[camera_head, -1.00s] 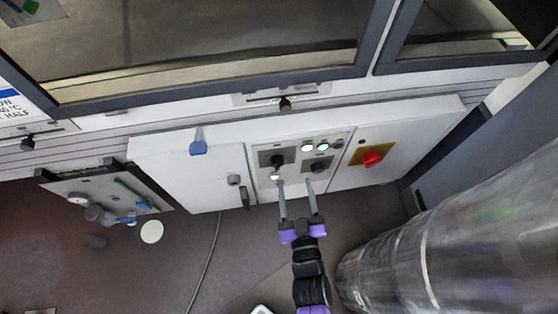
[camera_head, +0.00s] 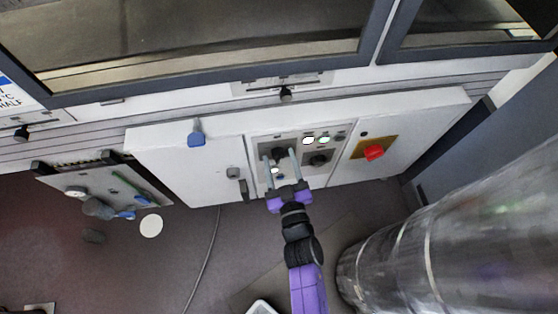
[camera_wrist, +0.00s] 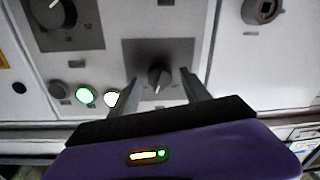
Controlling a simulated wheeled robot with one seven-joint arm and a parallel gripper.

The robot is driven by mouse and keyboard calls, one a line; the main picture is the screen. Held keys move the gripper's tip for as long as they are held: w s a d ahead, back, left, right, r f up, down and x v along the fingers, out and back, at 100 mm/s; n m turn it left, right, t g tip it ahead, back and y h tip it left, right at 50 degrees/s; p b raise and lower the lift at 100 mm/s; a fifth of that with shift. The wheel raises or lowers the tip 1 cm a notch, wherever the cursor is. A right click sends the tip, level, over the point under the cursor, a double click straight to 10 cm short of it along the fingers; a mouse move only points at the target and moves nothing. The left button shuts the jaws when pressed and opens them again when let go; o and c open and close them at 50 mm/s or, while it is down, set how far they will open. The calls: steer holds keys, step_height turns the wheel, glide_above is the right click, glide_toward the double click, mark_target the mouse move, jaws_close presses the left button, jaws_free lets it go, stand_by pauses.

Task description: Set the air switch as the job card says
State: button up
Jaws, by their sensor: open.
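My gripper (camera_head: 278,153) is open at the control panel (camera_head: 262,182). Its fingers stand on either side of the left black rotary knob, which shows in the wrist view (camera_wrist: 159,73) on a dark grey plate (camera_wrist: 184,49). The knob's grip looks nearly upright there, slightly tilted. I cannot tell whether the fingertips touch it. A second black knob (camera_head: 319,159) sits to the right on its own plate; its pale-marked face shows in the wrist view (camera_wrist: 50,13). The labels are too small to read, so I cannot tell which knob is the air switch.
A white lamp (camera_head: 307,141) and a lit green lamp (camera_head: 323,140) sit above the right knob. A red switch (camera_head: 374,152) is farther right. A sign (camera_head: 8,95) at the left edge is cut off, with "HALF" legible. A large metal cylinder (camera_head: 470,240) stands at lower right.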

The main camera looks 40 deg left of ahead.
jaws_close()
steer(key=shift+n, duration=2.1)
jaws_free()
steer(key=shift+s, duration=0.1)
steer(key=p+v, duration=0.1)
steer(key=v, duration=0.6)
steer(key=shift+s+d+r, duration=0.2)
steer(key=shift+s+d, duration=0.1)
